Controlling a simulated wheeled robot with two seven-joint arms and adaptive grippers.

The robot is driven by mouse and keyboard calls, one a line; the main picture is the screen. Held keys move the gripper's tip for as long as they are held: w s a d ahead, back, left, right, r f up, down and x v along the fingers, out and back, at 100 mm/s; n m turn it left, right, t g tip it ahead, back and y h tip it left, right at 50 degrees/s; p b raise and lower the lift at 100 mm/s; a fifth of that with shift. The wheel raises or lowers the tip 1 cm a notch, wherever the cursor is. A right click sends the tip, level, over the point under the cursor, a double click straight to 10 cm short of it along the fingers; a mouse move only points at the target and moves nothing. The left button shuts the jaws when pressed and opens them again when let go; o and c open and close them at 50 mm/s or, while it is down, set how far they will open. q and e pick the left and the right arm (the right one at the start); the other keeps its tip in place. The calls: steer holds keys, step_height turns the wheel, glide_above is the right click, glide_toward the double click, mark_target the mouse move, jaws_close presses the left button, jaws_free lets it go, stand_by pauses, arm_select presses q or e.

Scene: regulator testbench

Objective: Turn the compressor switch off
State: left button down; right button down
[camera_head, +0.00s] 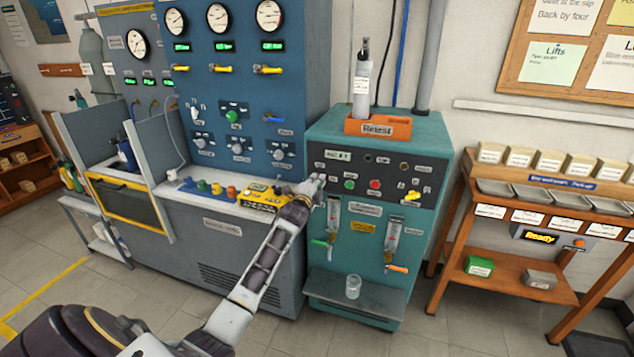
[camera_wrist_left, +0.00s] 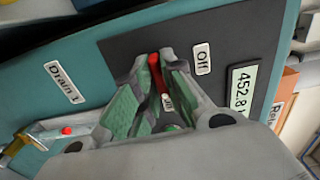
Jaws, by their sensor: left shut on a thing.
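A small switch with a red lever (camera_wrist_left: 156,73) stands on the dark panel of the teal cabinet (camera_head: 437,225). In the left wrist view an "Off" label (camera_wrist_left: 203,61) is beside the fingertips, and an "On" label (camera_wrist_left: 167,103) shows between the fingers. My left gripper (camera_head: 316,184) is at the left end of this panel in the head view and hides the switch there. In the left wrist view its green-padded fingers (camera_wrist_left: 161,68) are shut on the red lever. Which way the lever points is hard to tell. My right gripper is in neither view.
The panel also bears a green button (camera_head: 350,184), a red button (camera_head: 375,184) and a display reading 452.8 (camera_wrist_left: 243,88). A yellow valve handle (camera_head: 409,196) is at its right. A glass jar (camera_head: 353,287) stands on the shelf below. The blue gauge bench (camera_head: 225,70) adjoins on the left.

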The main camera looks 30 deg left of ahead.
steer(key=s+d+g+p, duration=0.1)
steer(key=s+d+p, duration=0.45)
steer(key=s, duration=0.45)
arm_select(q)
steer(key=n+p, duration=0.4)
steer(key=n, duration=1.3)
steer(key=shift+f+n, duration=0.15)
steer(key=shift+n, duration=0.15)
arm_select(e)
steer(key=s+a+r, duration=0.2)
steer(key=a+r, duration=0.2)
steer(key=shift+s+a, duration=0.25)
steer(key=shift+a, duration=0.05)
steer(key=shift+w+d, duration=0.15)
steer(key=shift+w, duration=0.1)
arm_select(q)
steer(key=c, duration=1.5)
jaws_free()
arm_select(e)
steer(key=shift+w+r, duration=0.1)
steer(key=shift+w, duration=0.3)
